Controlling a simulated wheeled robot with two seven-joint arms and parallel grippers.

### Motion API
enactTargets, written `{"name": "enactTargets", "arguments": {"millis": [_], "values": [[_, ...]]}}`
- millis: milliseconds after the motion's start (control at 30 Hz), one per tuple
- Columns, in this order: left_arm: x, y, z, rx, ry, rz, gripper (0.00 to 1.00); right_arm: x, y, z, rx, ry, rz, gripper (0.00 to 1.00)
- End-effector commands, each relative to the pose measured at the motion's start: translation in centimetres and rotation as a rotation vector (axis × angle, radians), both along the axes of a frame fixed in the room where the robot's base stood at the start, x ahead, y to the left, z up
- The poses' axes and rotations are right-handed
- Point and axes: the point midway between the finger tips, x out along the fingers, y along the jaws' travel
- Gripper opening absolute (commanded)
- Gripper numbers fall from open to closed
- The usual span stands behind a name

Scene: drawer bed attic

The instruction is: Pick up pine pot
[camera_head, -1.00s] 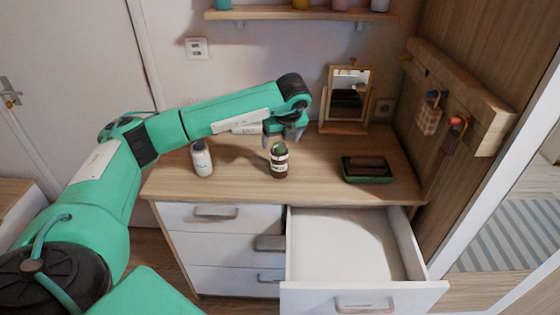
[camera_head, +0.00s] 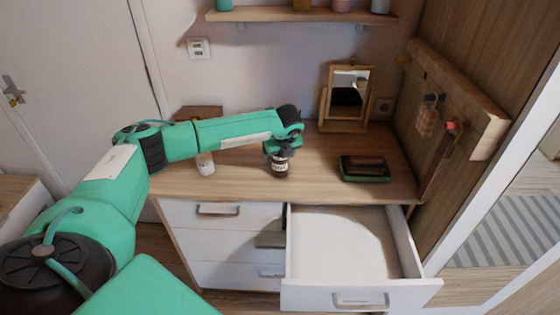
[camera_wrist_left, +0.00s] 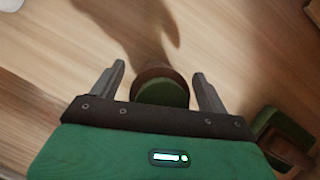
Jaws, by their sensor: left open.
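The pine pot looks to be the small dark brown jar with a white label (camera_head: 280,168) on the dresser top. In the left wrist view its green and brown top (camera_wrist_left: 162,90) lies between the fingers. My left gripper (camera_head: 279,152) points down over the jar from above. Its fingers (camera_wrist_left: 160,82) stand apart, one on each side of the jar, with a small gap visible on both sides. The jar's upper part is hidden by the gripper in the head view. My right gripper is not in view.
A white bottle (camera_head: 205,164) stands left of the jar, partly behind my arm. A green tray (camera_head: 364,177) with a brown block lies to the right. A mirror (camera_head: 347,97) stands behind. The top drawer (camera_head: 340,242) is pulled open and looks empty.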

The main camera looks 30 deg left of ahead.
Motion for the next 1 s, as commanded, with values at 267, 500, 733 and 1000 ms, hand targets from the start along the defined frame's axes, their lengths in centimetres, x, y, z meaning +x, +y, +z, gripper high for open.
{"name": "enactTargets", "arguments": {"millis": [267, 500, 733, 1000], "values": [[0.0, 0.0, 0.0, 0.000, 0.000, 0.001, 0.40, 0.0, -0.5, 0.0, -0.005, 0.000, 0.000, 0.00], [0.0, 0.0, 0.1, 0.000, 0.000, 0.001, 0.26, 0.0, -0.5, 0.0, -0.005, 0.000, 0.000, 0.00], [0.0, 0.0, 0.8, 0.000, -0.002, 0.001, 0.26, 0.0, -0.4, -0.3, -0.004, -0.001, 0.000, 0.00], [0.1, 0.0, 5.1, -0.001, -0.006, 0.001, 0.26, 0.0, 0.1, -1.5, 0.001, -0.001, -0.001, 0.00]]}}
